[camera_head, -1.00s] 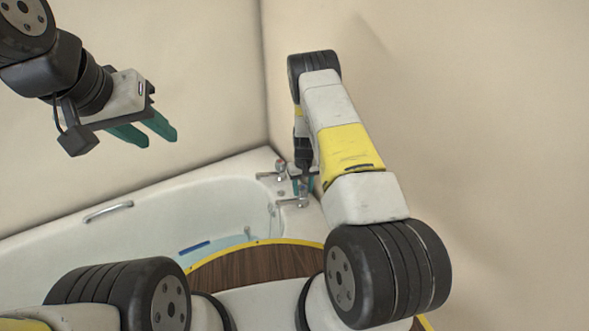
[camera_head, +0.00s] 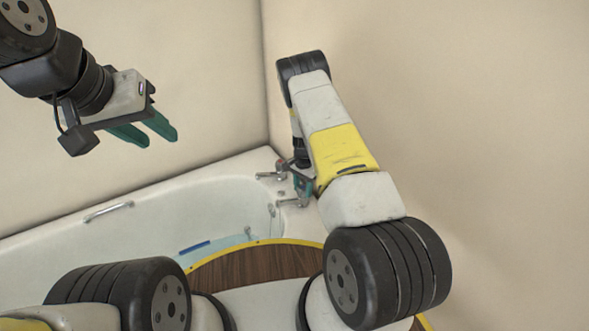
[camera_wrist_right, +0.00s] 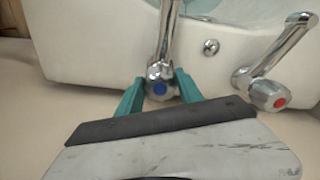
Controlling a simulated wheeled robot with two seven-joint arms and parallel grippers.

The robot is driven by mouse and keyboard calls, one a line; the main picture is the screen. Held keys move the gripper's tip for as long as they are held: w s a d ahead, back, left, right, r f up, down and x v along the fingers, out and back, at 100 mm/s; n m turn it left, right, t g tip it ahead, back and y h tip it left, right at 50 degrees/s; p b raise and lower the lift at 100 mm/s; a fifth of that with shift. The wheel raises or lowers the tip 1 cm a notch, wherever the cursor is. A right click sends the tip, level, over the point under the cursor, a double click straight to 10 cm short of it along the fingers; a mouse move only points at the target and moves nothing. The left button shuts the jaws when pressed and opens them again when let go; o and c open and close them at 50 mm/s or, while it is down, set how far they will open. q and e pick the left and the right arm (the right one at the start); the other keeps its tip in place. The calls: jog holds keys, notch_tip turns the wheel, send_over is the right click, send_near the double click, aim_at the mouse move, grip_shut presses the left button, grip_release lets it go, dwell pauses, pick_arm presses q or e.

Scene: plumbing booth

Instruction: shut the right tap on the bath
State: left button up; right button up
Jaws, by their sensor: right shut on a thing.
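The right tap (camera_wrist_right: 160,80) is chrome with a blue-marked knob, on the bath's white rim. My right gripper (camera_wrist_right: 160,90) is shut on this knob, with one teal finger on each side. In the head view, my right gripper (camera_head: 302,187) is at the bath's corner, and partly hides the knob. The tap's spout (camera_head: 288,202) points left over the bath. The other tap, with a red mark (camera_wrist_right: 279,102), stands apart; in the head view it (camera_head: 268,175) is further back. My left gripper (camera_head: 148,130) is open and empty, high above the bath.
The white bath (camera_head: 60,240) holds pale blue water (camera_head: 228,241) and has a grab handle (camera_head: 108,211). Beige walls close in behind and to the right of the taps. A brown, yellow-edged surface (camera_head: 245,268) lies in front.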

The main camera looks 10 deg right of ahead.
aim_at(303, 187)
jog(key=m, duration=0.5)
jog(key=shift+w+m, duration=0.1)
jog(key=shift+m, duration=0.3)
dwell(0.4)
jog(key=o, duration=1.4)
jog(key=shift+r, duration=3.9)
